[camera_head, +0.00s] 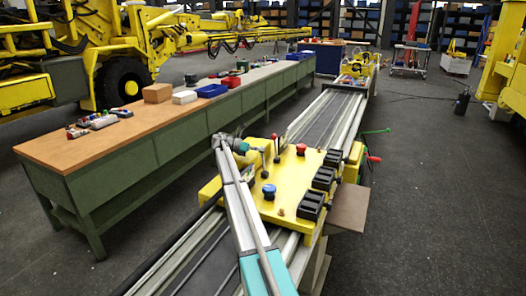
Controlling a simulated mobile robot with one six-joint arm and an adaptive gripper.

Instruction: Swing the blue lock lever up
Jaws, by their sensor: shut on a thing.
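The yellow plate (285,212) lies across the long rail bed. My gripper (261,149) is at the plate's far-left edge, reached by my grey and teal arm from the front. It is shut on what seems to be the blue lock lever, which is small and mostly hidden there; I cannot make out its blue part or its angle. A blue knob (269,189) stands upright on the plate, nearer and apart from my gripper. A red knob (300,149) stands at the plate's far side.
Black boxes (311,205) line the plate's right edge. Green and red crank handles (373,157) stick out at the right. A long green workbench (155,142) with small goods on its top runs along the left. The floor at the right is mostly clear.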

